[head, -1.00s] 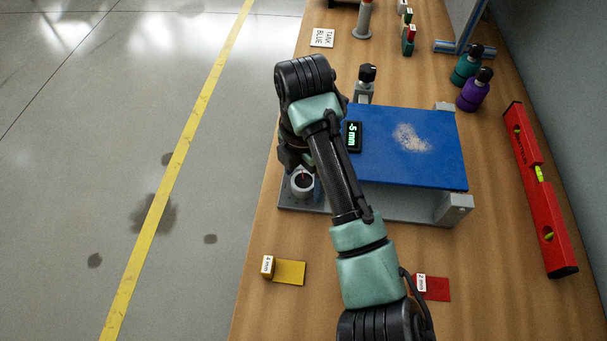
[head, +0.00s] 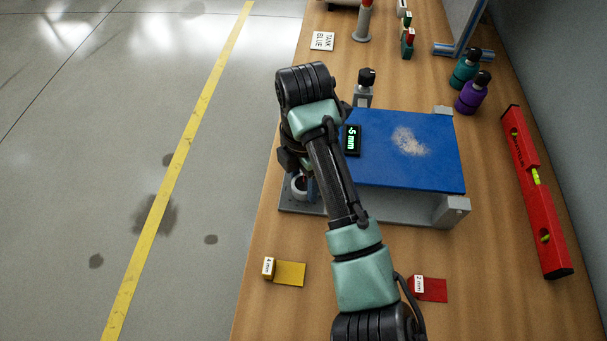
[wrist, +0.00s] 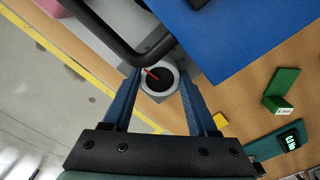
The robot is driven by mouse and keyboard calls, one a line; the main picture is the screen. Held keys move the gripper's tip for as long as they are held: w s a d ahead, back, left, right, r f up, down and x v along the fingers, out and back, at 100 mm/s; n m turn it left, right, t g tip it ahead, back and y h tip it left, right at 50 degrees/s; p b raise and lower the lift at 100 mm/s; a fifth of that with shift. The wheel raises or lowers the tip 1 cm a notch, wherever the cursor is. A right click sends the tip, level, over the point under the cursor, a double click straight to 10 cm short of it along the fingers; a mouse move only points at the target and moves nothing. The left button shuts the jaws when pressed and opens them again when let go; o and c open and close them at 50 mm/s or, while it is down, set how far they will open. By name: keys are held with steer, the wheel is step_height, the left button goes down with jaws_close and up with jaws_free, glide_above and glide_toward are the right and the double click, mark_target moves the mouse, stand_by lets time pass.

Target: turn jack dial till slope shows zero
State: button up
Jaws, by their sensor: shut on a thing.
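The jack dial (wrist: 157,80) is a round black dial in a pale ring with a red pointer; in the head view its pale ring (head: 299,190) shows at the near left corner of the blue plate's grey base. My gripper (wrist: 160,76) is shut on the dial, with one blue finger on each side of it in the wrist view. In the head view my arm hides most of the gripper. The slope display (head: 352,140) on the left edge of the blue plate (head: 400,165) reads -5 mm in green.
A black-topped knob (head: 366,78) stands behind the plate. A red spirit level (head: 536,190) lies at right, near purple (head: 471,97) and teal (head: 465,70) bottles. Yellow (head: 289,274) and red (head: 431,290) pads with labelled blocks lie in front. Pale powder sits on the plate.

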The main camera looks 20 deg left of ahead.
mark_target(304, 183)
steer(key=m+p, duration=0.1)
steer(key=m, duration=0.1)
steer(key=m+p, duration=0.1)
steer(key=p, duration=0.1)
steer(key=shift+r+m, duration=0.2)
steer(key=shift+m, duration=0.2)
steer(key=shift+f+m+p, duration=0.15)
steer(key=shift+m+p, duration=0.9)
steer(key=shift+m, duration=0.25)
steer(key=o, duration=1.4)
step_height(304, 183, up, 13)
steer(key=p, duration=0.4)
steer(key=shift+p, duration=0.3)
